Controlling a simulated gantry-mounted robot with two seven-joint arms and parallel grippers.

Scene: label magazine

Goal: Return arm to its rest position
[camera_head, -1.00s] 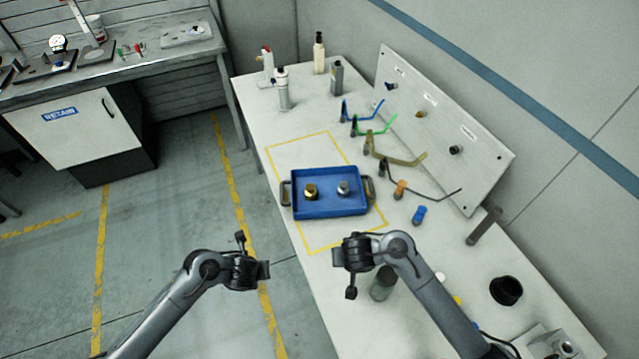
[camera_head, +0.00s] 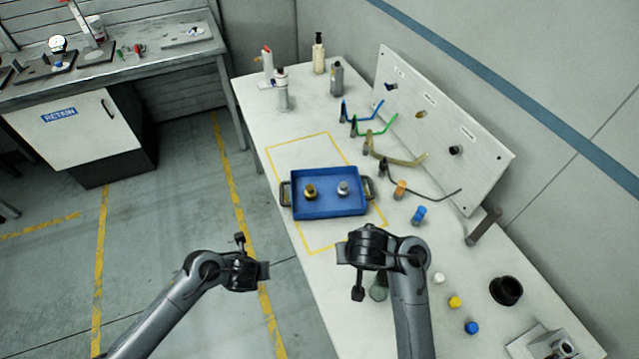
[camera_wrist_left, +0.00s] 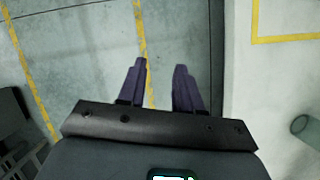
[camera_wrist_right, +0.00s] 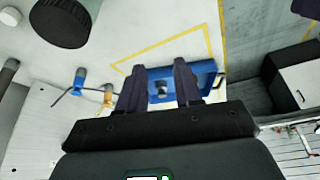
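My left gripper (camera_wrist_left: 158,82) is open and empty over the floor beside the table's left edge. In the head view my left arm (camera_head: 185,292) hangs left of the table. My right gripper (camera_wrist_right: 158,80) is open and empty, and in the head view my right arm (camera_head: 412,310) reaches over the near part of the table. The blue tray (camera_head: 330,209), holding a brass fitting (camera_head: 310,191) and a silver fitting (camera_head: 343,188), lies beyond it inside a yellow outline. The tray shows between and beside the right fingers in the right wrist view (camera_wrist_right: 207,70).
The white table (camera_head: 300,120) carries several bottles at the far end. A board (camera_head: 440,130) with pegs stands along its right side, with coloured hooks before it. A black cup (camera_head: 505,290), small caps and a greenish cylinder (camera_head: 379,288) lie near my right arm.

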